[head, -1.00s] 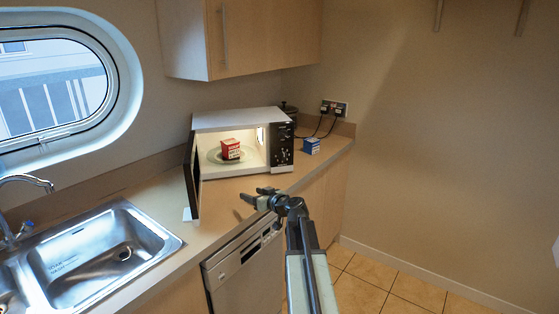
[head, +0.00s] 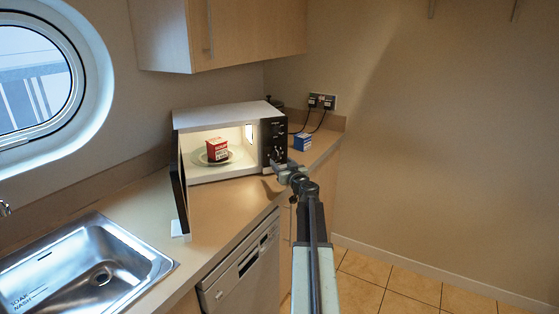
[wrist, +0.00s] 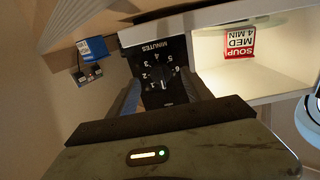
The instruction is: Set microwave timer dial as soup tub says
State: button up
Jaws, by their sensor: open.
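The microwave (head: 225,112) stands on the counter with its door open and its inside lit. The red and white soup tub (head: 217,149) sits on the plate inside. In the wrist view the tub (wrist: 240,38) reads "SOUP MED 4 MIN". The black control panel carries the timer dial (wrist: 160,75), labelled "MINUTES" and ringed by numbers; the view is turned, and I cannot read its setting surely. My gripper (head: 280,168) is in front of the panel's lower part. In the wrist view its open fingers (wrist: 163,92) lie either side of the dial; contact cannot be told.
The open microwave door (head: 180,197) stands out at the left. A blue and white box (head: 302,142) is right of the microwave, near plugged sockets (head: 322,102) with hanging cables. A sink (head: 85,265) is at the front left. The counter before the microwave is mostly clear.

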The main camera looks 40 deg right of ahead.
aim_at(278, 159)
jog(key=x, duration=0.4)
jog(key=shift+w, duration=0.1)
jog(key=c, duration=1.2)
jog(key=shift+d, duration=0.25)
grip_shut()
jog(key=shift+a, duration=0.15)
